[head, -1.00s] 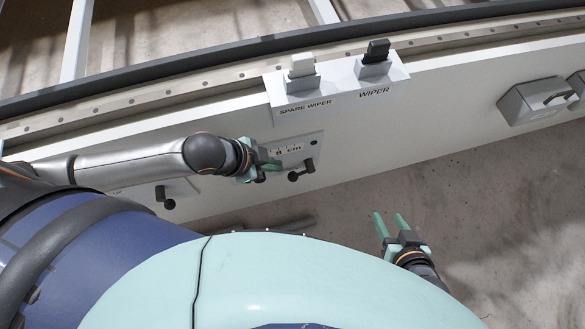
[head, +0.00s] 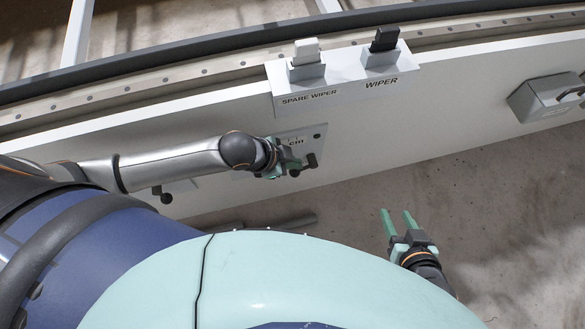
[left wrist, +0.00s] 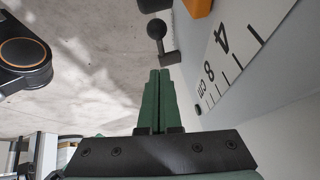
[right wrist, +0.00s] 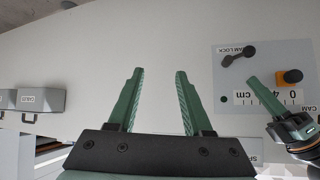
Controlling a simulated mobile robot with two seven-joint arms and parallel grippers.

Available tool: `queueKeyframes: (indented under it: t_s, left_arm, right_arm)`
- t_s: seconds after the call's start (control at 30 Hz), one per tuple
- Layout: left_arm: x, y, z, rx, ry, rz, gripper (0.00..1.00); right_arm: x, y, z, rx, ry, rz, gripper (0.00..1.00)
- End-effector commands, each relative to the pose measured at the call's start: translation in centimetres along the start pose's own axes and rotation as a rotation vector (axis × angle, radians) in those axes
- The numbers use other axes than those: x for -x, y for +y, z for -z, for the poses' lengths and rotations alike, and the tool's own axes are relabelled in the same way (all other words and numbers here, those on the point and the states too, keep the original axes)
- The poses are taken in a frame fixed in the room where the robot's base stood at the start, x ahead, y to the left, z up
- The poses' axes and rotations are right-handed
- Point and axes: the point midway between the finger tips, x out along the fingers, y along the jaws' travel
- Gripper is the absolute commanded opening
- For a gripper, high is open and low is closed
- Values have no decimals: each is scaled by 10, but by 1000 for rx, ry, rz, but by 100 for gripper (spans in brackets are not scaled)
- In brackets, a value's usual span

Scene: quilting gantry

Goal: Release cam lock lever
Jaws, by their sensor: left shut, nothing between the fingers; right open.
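The cam lock lever (right wrist: 236,57) is dark with a round end and sits on a light panel (right wrist: 221,84) under a CAM LOCK label in the right wrist view. In the head view the lever (head: 310,161) is partly hidden behind my left gripper (head: 287,167). In the left wrist view my left gripper (left wrist: 160,72) is shut and empty, its tips just short of a dark ball-ended lever (left wrist: 156,29). I cannot tell whether they touch. My right gripper (head: 398,222) is open and empty, away from the panel; its spread fingers (right wrist: 156,75) show in the right wrist view.
Above the panel is a holder with the spare wiper (head: 306,52) and wiper (head: 384,40). A grey case (head: 545,97) is at right. Floor around my right gripper is clear.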

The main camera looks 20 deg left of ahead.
Motion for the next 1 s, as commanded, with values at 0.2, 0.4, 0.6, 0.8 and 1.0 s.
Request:
queueKeyframes:
  t_s: [0.2, 0.4, 0.6, 0.8, 1.0]
  left_arm:
    - [-22, 0, -8, -1, -2, 1, 0]
    - [-33, 0, -20, -1, -1, 1, 0]
    - [-40, 0, -27, -1, -1, 1, 0]
    - [-41, 0, -29, -2, -1, 0, 0]
    - [-41, 0, -29, -1, -1, 0, 0]
  right_arm:
    - [3, 8, 56, 60, 208, -20, 50]
    - [12, 11, 96, 104, 363, -32, 50]
    - [22, 11, 121, 133, 464, -38, 50]
    - [26, 11, 129, 143, 497, -40, 50]
    - [26, 11, 130, 143, 498, -40, 50]
